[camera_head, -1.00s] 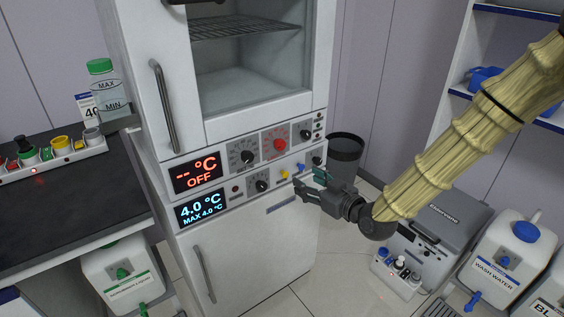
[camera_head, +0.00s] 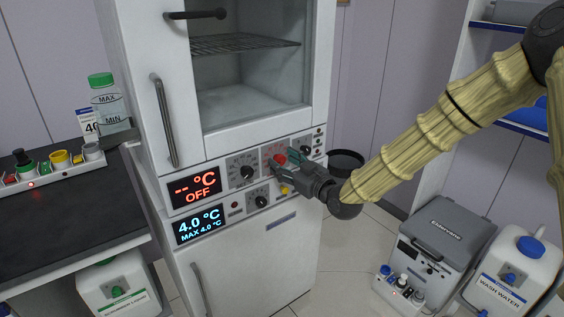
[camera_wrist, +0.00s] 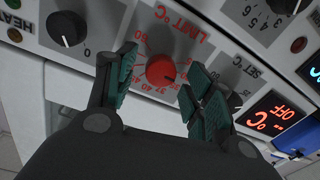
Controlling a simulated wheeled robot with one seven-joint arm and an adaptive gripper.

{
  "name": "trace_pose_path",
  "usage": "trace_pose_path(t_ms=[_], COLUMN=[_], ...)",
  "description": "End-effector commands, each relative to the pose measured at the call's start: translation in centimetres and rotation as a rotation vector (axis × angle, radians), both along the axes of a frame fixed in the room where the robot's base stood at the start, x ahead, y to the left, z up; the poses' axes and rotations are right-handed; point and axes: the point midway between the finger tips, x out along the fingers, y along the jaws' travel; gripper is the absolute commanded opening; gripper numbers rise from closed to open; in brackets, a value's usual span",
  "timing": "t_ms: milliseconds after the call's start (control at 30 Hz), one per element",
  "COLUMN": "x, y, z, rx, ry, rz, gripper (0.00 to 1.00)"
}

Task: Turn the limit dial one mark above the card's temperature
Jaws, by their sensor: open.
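The limit dial is a red knob (camera_wrist: 160,71) on a grey plate lettered LIMIT °C in red; its scale is upside down in the wrist view and its pointer is too small to read. In the head view the red dial (camera_head: 280,157) is partly covered by my gripper (camera_head: 280,168). The card (camera_head: 86,119) stands at the left behind a green-capped bottle; "40" shows and the rest is hidden.
A black SET °C knob (camera_head: 243,172) and a red display reading OFF (camera_head: 195,186) lie left of the dial. A black knob (camera_wrist: 66,28) marked HEAT is on its other side. A blue display (camera_head: 200,225) reads 4.0 °C. The cabinet door handle (camera_head: 165,120) protrudes above.

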Motion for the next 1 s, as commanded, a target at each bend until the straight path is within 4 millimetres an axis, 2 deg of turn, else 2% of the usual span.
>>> trace_pose_path(t_ms=[167, 467, 700, 733, 1000], x=[0.81, 0.91, 0.90, 0.90, 0.86], y=[0.68, 0.77, 0.75, 0.75, 0.80], z=[0.00, -0.03, -0.02, -0.02, -0.06], rx=[0.000, 0.001, 0.001, 0.001, 0.015], ry=[0.000, 0.001, 0.001, 0.001, 0.012], rz=[0.000, 0.000, 0.000, 0.000, 0.000], gripper=[0.52, 0.52, 0.11, 0.07, 0.07])
